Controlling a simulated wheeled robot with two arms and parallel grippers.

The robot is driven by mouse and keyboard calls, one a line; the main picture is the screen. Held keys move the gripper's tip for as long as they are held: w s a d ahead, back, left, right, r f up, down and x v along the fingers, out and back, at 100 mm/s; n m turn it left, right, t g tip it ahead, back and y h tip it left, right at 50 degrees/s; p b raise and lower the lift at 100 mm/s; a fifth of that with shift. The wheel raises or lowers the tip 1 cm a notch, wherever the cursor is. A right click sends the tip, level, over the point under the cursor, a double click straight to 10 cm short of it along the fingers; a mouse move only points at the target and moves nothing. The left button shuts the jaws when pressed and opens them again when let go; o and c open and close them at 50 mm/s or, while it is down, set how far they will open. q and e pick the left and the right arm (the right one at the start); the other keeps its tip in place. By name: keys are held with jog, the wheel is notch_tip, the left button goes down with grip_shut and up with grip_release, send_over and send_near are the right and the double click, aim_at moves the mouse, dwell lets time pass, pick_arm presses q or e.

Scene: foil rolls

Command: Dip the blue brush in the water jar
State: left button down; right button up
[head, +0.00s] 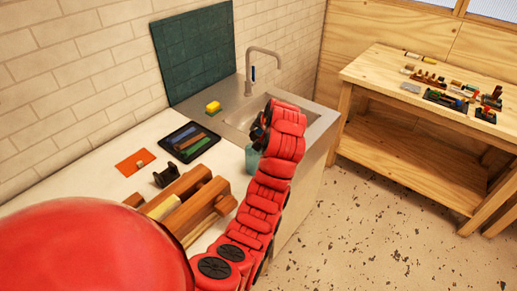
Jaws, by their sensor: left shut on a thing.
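My left arm's red links rise from the bottom to the sink's front edge. My left gripper (258,132) is at the arm's far end, mostly hidden by the arm. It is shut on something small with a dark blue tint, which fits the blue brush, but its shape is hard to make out. A teal, see-through jar (251,158), which fits the water jar, stands on the counter just below the gripper. The arm partly covers the jar. I cannot tell whether the brush tip is inside it. My right gripper is not in view.
The sink (240,117) and tap (263,52) lie behind the gripper, with a yellow sponge (213,107) at left. A black tray (190,142), orange sheet (135,162), black holder (167,176) and wooden rack (192,207) occupy the counter. A cluttered workbench (380,72) stands right.

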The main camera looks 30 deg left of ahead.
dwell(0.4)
pick_arm(q)
jog(key=shift+r+p, duration=0.35)
jog(key=shift+r, duration=1.65)
